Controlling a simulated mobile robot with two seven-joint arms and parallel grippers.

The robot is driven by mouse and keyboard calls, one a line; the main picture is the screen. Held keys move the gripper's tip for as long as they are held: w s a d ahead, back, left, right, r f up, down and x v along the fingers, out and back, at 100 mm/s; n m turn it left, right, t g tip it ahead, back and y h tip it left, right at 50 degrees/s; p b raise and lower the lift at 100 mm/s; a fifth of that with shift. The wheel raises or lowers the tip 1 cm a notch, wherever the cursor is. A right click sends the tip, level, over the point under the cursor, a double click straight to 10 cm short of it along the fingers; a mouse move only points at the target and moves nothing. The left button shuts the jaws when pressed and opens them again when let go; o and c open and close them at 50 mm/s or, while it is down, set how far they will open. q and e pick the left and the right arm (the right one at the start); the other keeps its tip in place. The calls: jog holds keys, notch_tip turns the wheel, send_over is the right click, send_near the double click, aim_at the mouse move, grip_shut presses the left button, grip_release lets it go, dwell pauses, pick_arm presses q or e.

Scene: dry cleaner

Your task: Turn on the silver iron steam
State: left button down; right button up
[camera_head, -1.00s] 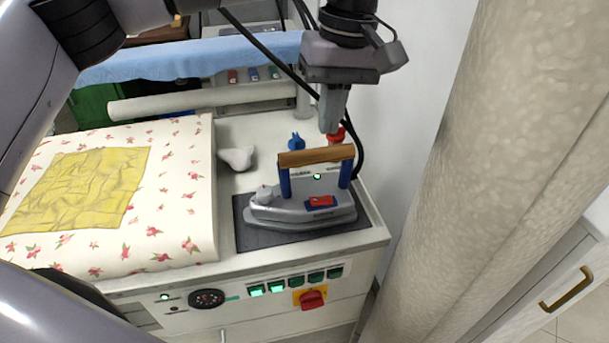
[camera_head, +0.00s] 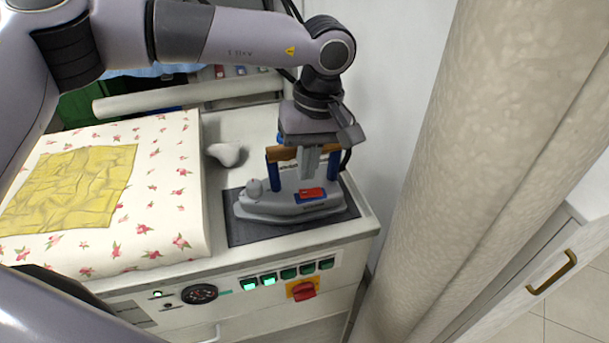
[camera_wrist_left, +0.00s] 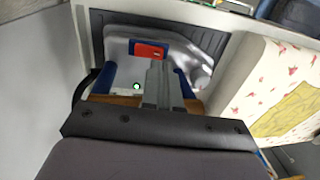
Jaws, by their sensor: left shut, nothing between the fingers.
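The silver iron (camera_head: 265,208) rests flat on a dark pad (camera_head: 238,235) at the right end of the ironing station. It has a wooden handle on blue posts and a red switch (camera_head: 311,193) on a blue base. My left gripper (camera_head: 308,176) is shut and empty, pointing down over the iron in front of the handle, with its tips close to the red switch. In the left wrist view the iron (camera_wrist_left: 200,45) lies beyond the fingers (camera_wrist_left: 155,65), and the red switch (camera_wrist_left: 149,50) is just past the tips. I cannot tell whether they touch. A small green light (camera_wrist_left: 136,87) shows. My right gripper is not in view.
The station's front panel has green buttons (camera_head: 288,274) and a red rotary switch (camera_head: 304,290). A beige curtain (camera_head: 470,150) hangs on the right.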

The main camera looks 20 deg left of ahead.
aim_at(304, 192)
pick_arm(q)
jog(key=shift+s+a+f, duration=0.1)
jog(key=shift+a+f, duration=0.05)
jog(key=shift+f, duration=1.6)
jog(key=shift+f+b, duration=0.45)
jog(key=shift+s+a+r+h, duration=0.15)
jog(key=shift+r+h, duration=0.05)
jog(key=shift+h, duration=0.1)
jog(key=shift+d, duration=0.2)
